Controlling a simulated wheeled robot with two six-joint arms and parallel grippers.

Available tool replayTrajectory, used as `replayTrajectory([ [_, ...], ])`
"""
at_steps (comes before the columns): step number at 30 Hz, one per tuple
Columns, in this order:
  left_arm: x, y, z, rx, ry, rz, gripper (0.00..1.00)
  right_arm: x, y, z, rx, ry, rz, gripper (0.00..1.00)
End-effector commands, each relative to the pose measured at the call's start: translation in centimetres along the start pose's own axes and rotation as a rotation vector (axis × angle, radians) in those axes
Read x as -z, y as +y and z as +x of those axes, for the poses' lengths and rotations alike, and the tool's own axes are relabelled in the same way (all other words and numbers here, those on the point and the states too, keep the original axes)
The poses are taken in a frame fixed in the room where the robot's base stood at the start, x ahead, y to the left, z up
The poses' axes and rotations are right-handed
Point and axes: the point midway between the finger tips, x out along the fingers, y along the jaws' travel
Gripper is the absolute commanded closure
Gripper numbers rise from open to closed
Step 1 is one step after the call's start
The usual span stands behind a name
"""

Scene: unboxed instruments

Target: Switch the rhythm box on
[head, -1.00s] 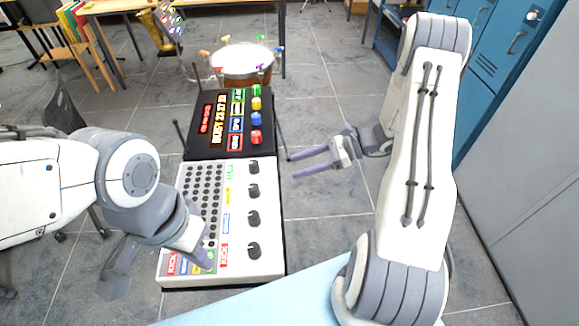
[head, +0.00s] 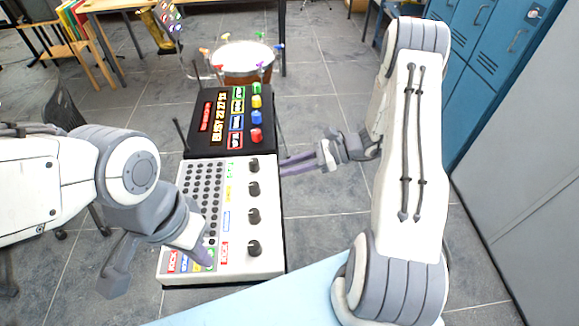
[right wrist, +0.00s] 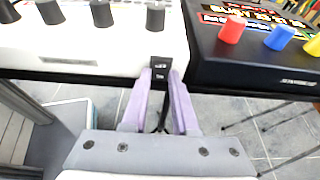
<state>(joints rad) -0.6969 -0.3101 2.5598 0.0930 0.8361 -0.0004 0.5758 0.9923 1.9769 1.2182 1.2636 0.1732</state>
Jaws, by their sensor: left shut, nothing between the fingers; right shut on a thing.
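The rhythm box looks to be the white unit (head: 268,265) with a grid of dark buttons, black knobs and coloured labels; it also shows in the right wrist view (right wrist: 100,55). A small black switch piece (right wrist: 160,68) with a pale mark sits at its right side. My right gripper (right wrist: 160,80) is shut on this piece, with one purple finger on each side; in the head view the gripper (head: 284,166) meets the box's right edge. My left gripper (head: 208,262) is shut and empty over the box's front-left coloured buttons, partly hiding them.
A black unit (head: 196,143) with a lit display and coloured knobs adjoins the white box at its far end. A drum (head: 245,62) stands behind. Blue lockers (head: 480,85) are at the right.

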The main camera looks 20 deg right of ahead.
Motion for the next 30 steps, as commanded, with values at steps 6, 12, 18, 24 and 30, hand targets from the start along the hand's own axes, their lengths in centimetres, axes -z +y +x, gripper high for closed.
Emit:
replayTrajectory([
  [6,-0.2,-0.2,2.9,0.0,-0.001,0.0,1.0,1.0,0.1,0.3,-0.001,-0.178,0.002,1.0],
  [12,-0.2,-0.2,3.1,0.0,-0.001,0.0,1.0,0.7,0.0,0.2,-0.001,-0.232,0.0,1.0],
  [18,-0.2,-0.2,3.0,0.0,0.0,0.0,1.0,0.6,0.0,0.2,0.0,-0.231,0.0,1.0],
  [24,-0.2,-0.2,3.0,0.0,0.0,0.0,1.0,0.6,0.0,0.2,0.0,-0.23,0.0,0.43],
  [30,-0.2,-0.2,3.0,0.0,0.0,0.0,1.0,0.6,0.0,0.1,0.0,-0.229,0.0,0.43],
])
